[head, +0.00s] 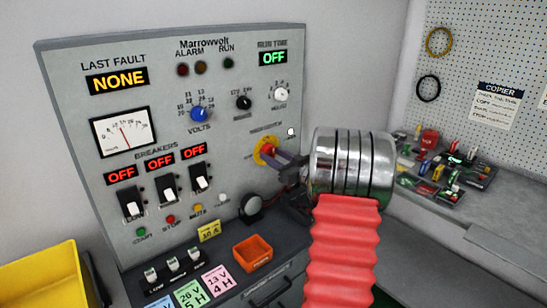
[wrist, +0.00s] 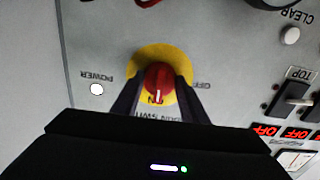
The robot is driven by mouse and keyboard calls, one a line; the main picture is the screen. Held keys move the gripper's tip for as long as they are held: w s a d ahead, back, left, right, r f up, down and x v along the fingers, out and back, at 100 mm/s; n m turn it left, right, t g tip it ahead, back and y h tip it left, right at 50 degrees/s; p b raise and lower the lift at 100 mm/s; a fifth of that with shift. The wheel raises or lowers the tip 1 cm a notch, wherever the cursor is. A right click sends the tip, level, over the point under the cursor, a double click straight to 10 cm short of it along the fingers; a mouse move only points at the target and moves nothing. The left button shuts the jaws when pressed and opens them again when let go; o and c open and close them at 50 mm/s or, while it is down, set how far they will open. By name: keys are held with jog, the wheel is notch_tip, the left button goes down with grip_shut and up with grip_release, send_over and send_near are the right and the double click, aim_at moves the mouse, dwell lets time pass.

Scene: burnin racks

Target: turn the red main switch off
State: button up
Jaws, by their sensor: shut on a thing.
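The red main switch (head: 268,148) is a knob on a yellow disc (head: 258,156) at the right of the grey panel. In the wrist view, which shows the panel upside down, the red knob (wrist: 159,78) sits in the middle of the yellow disc (wrist: 147,54). Its white mark points down in that picture, towards the ON label; the OFF label (wrist: 190,85) is to the right. My gripper (head: 278,156) reaches in from the right and is shut on the knob. Its dark fingers (wrist: 159,86) stand on either side of it.
A white POWER lamp (head: 291,131) is lit beside the switch. Other panel controls include a blue volts knob (head: 200,114) and breakers (head: 168,188) reading OFF. An orange bin (head: 253,251) stands below; a yellow bin (head: 40,275) is at lower left. A pegboard (head: 480,60) is right.

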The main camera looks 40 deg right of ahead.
jog(key=shift+n, duration=0.4)
jog(key=n, duration=0.3)
jog(key=shift+n, duration=0.3)
jog(key=n, duration=0.4)
jog(key=shift+n, duration=0.3)
jog(key=n, duration=0.4)
jog(key=shift+n, duration=0.3)
jog(key=n, duration=0.4)
jog(key=o, duration=1)
jog(key=shift+r, duration=0.1)
jog(key=shift+s+d, duration=0.1)
jog(key=shift+s, duration=0.05)
